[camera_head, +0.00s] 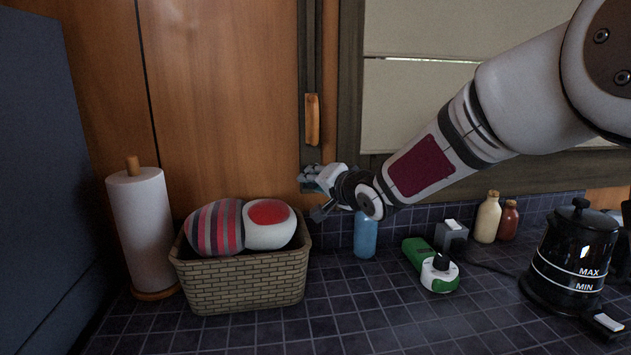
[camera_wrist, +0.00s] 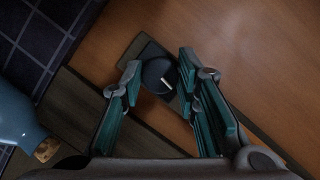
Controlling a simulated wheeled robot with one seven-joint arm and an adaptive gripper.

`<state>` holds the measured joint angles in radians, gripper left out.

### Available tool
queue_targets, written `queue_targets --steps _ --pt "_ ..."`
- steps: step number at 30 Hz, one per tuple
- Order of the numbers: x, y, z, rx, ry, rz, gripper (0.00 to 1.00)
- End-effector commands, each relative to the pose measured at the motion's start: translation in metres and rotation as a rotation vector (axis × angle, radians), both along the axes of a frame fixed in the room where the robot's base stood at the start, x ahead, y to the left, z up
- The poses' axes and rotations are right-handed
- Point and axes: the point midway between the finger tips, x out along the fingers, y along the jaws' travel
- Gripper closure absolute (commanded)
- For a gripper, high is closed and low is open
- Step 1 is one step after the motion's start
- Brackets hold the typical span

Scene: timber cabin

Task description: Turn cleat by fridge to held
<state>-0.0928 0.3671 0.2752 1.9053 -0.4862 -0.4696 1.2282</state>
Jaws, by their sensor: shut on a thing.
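The cleat (camera_wrist: 154,72) shows in the wrist view as a dark round knob with a short white line, on a dark plate against the wooden wall. My gripper (camera_wrist: 161,66) has one teal-padded finger on each side of it and is shut on it. The white line points down and to the right in that view. In the head view my gripper (camera_head: 316,187) is at the dark upright strip beside the window, above the counter, and hides the knob. The fridge is probably the dark tall surface (camera_head: 38,170) at the far left.
A woven basket (camera_head: 243,285) with a striped and a white-and-red item stands left below my gripper. A blue bottle (camera_head: 365,237) stands just below it, also in the wrist view (camera_wrist: 14,112). A paper roll (camera_head: 141,230), green-and-white device (camera_head: 440,277) and black kettle (camera_head: 575,255) share the counter.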

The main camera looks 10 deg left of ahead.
Motion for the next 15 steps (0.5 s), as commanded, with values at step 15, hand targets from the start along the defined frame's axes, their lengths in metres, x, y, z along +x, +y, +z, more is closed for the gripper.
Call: queue_targets --steps 15 --pt "0.0002 0.0004 -0.0001 -0.131 -0.037 -0.001 0.99"
